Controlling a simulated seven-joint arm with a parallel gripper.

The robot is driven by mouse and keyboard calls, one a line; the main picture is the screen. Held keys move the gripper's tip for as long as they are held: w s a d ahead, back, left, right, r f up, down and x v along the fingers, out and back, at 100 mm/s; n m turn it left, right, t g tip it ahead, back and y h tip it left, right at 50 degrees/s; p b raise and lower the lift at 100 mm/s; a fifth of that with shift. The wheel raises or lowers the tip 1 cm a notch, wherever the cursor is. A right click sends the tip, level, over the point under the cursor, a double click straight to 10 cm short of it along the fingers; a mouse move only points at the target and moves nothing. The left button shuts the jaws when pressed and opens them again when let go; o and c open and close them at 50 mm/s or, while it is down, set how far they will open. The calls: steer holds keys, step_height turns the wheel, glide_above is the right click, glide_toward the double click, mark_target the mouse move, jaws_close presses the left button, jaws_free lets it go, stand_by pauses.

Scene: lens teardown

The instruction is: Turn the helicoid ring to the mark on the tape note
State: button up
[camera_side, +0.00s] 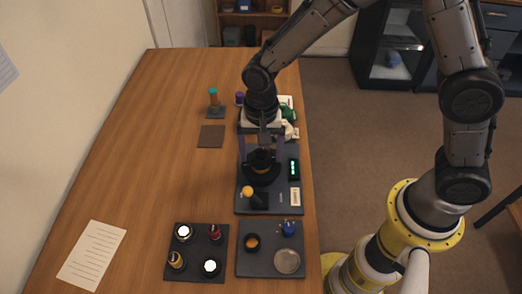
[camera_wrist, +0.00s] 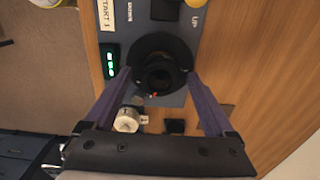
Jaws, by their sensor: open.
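The black lens with its round ring (camera_side: 262,175) stands on a dark grey work plate; it also shows in the wrist view (camera_wrist: 160,46), with a dark centre and a small red mark near its lower edge. My gripper (camera_side: 261,155) is open above the lens, its two purple fingers apart. In the wrist view my gripper (camera_wrist: 158,73) has a fingertip on each side of the ring; I cannot tell whether they touch it. A pale tape note (camera_side: 295,197) lies on the plate's right side; in the wrist view the tape note (camera_wrist: 106,14) reads "START 3".
A small display with green lights (camera_side: 293,169) sits right of the lens. A yellow knob (camera_side: 247,191) stands at the plate's front left. Two dark trays (camera_side: 196,271) (camera_side: 270,272) with small parts lie nearer. A printed sheet (camera_side: 92,255) lies left; the table's left middle is clear.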

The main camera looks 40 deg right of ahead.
steer(key=c, duration=1.4)
steer(key=n, duration=0.4)
steer(key=shift+n, duration=0.4)
steer(key=n, duration=1)
steer(key=shift+d+n, duration=0.1)
steer(key=shift+n, duration=2.9)
